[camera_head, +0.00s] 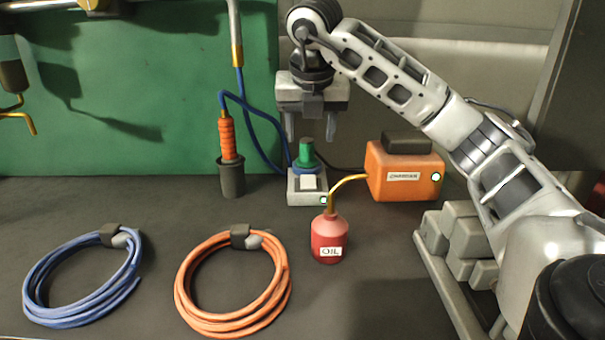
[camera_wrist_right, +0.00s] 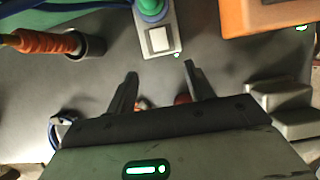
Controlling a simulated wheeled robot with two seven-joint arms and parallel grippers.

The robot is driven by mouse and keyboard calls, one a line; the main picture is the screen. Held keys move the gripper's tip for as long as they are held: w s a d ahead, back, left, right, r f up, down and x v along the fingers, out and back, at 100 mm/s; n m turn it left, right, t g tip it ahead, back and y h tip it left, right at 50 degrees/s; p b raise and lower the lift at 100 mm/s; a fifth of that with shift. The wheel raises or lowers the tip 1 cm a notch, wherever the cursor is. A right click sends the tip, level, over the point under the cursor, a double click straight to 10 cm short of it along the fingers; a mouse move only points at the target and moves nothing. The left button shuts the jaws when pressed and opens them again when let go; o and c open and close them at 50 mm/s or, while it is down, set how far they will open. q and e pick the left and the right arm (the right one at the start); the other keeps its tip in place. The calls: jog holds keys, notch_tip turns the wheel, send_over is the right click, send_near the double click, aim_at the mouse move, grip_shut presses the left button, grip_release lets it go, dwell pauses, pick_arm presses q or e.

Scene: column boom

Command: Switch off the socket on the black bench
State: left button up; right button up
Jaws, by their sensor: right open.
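The socket (camera_head: 307,196) is a small grey box on the black bench (camera_head: 150,210). On top it has a white rocker switch (camera_head: 308,183), a green plug (camera_head: 305,154) with a blue collar, and a small lit lamp (camera_head: 323,200) on its front right. My right gripper (camera_head: 311,136) is open and empty, fingers down, over the plug area in the head view. In the right wrist view the switch (camera_wrist_right: 159,39) lies ahead of the open fingertips (camera_wrist_right: 160,68), apart from them. Which way the rocker is tipped I cannot tell. My left gripper is not in view.
A red oil can (camera_head: 329,238) stands just in front of the socket, its spout beside it. An orange charger (camera_head: 402,172) is to the right, an orange-handled tool in a dark holder (camera_head: 231,178) to the left. Blue (camera_head: 85,275) and orange (camera_head: 235,285) cable coils lie in front.

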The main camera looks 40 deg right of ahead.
aim_at(308, 182)
jog(key=x, duration=1.2)
jog(key=shift+f, duration=0.25)
jog(key=shift+w+f, duration=0.1)
jog(key=shift+f, duration=0.2)
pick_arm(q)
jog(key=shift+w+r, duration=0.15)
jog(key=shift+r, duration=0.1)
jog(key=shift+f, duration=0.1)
pick_arm(e)
jog(key=c, duration=1)
jog(key=p, duration=0.1)
jog(key=r+g+p, duration=0.1)
jog(key=shift+w+d+y+p, duration=0.15)
jog(key=shift+y+p, duration=0.15)
jog(key=shift+y, duration=0.1)
jog(key=shift+p, duration=0.65)
jog(key=shift+w+d+f+g+y+p, duration=0.1)
jog(key=shift+w+d+g+y+p, duration=0.1)
jog(key=shift+g+y+p, duration=0.4)
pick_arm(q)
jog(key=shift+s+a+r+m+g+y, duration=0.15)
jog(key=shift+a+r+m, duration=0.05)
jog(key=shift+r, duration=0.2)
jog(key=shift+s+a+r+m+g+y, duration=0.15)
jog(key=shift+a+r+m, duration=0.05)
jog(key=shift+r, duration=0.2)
pick_arm(e)
jog(key=shift+f, duration=0.15)
